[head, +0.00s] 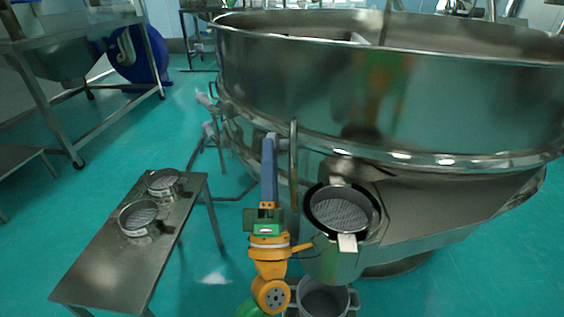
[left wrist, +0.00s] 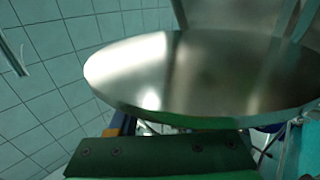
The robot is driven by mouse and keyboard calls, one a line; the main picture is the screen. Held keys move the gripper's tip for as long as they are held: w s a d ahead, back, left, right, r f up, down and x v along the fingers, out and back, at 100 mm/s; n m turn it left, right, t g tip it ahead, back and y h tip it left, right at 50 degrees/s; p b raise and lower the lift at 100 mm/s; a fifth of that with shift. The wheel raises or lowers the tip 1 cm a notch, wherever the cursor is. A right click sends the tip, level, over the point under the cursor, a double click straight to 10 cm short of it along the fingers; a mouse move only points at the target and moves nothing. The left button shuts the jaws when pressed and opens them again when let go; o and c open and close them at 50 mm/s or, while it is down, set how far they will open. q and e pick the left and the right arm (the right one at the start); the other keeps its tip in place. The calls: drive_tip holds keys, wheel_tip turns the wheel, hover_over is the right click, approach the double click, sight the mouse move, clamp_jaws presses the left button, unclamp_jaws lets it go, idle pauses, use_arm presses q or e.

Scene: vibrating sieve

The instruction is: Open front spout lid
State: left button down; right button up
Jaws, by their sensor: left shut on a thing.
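The front spout (head: 368,228) of the big steel sieve has a round, uncovered mouth with a dark rim and mesh inside. A thin upright metal plate (head: 294,165), which looks like the spout lid seen edge-on, stands just left of the mouth. The left wrist view shows a large round shiny lid (left wrist: 215,70) filling the space in front of my gripper. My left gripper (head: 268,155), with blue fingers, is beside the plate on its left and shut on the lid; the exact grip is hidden. My right gripper is not in view.
A grey pot (head: 324,301) stands below the spout. A low metal table (head: 105,275) with two small round sieves (head: 163,183) (head: 138,218) is at the left. The large sieve drum (head: 300,85) fills the back right. Green floor between table and sieve is mostly open.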

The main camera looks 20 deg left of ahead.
use_arm(q)
drive_tip(key=shift+s+a+n+g+y, duration=0.15)
drive_tip(key=shift+a+n+g+y, duration=0.25)
drive_tip(key=shift+n+y, duration=0.4)
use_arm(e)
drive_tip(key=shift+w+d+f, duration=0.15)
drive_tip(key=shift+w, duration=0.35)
use_arm(q)
drive_tip(key=shift+c, duration=1.7)
unclamp_jaws()
drive_tip(key=b+v, duration=0.2)
drive_tip(key=v, duration=0.5)
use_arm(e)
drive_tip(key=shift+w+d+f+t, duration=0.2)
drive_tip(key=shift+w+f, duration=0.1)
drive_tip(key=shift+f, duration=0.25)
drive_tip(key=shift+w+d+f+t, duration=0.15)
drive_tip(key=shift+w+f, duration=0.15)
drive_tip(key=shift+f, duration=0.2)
